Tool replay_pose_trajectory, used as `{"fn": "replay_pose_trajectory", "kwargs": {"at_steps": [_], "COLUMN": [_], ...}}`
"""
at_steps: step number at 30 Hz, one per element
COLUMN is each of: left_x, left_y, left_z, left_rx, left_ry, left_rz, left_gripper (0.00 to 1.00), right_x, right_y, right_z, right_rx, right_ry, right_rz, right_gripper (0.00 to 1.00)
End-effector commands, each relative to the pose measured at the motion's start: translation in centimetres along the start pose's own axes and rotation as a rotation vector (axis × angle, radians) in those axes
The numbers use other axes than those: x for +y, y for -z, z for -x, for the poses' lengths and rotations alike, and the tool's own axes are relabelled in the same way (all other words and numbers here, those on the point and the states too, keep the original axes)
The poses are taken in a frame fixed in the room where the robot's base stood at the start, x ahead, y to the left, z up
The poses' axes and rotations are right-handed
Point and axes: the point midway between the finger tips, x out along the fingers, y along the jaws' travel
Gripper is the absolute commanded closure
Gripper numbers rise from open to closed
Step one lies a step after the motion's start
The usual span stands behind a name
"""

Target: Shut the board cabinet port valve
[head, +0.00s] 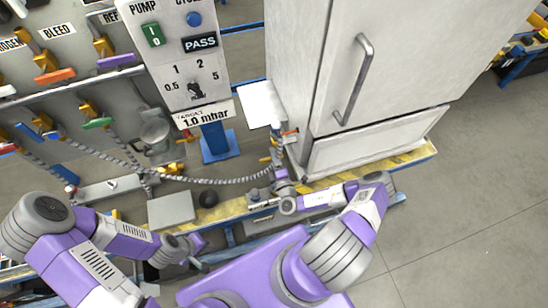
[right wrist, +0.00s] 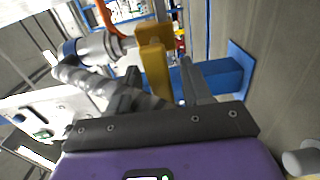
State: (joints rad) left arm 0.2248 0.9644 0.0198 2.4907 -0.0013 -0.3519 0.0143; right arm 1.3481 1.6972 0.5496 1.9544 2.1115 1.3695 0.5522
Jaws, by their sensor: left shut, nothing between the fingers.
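The port valve by the cabinet shows in the right wrist view as a yellow lever (right wrist: 154,72) beside a metal fitting (right wrist: 100,47) with a blue collar. In the head view the fittings (head: 280,150) are small, at the cabinet's lower left edge. My right gripper (head: 281,178) is right below them. In the right wrist view its fingers (right wrist: 160,90) are apart, with the yellow lever between them in the picture; I cannot tell whether they touch it. My left gripper (head: 197,243) is shut and empty, low in the head view, far from the valve.
The grey cabinet (head: 385,60) with a long handle stands at right on a yellow-edged base. A corrugated hose (head: 215,181) runs left from the fittings. A pump panel (head: 175,60) and several coloured valve levers are at left. A blue post (head: 214,140) stands between. The floor at right is clear.

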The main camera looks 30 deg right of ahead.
Motion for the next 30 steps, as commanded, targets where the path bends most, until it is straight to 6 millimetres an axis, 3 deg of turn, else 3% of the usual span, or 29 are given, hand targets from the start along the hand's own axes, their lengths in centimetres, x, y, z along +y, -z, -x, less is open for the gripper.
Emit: {"fn": "replay_pose_trajectory", "kwargs": {"at_steps": [8, 21, 30], "left_x": [0.0, 0.2, 0.2], "left_y": [0.0, 0.0, 0.0], "left_z": [0.1, 0.5, 0.5], "left_rx": [0.0, 0.0, 0.0], "left_ry": [0.0, 0.0, 0.0], "left_rz": [0.0, 0.0, 0.0], "left_gripper": [1.0, 1.0, 1.0], "right_x": [0.0, 0.0, 0.0], "right_y": [-0.1, 0.0, 0.0], "right_z": [0.6, 7.0, 7.6], "right_rx": [0.0, 0.0, 0.0], "right_ry": [0.001, 0.001, -0.001], "right_rz": [0.002, 0.001, 0.001], "right_gripper": [0.51, 0.51, 0.51]}}
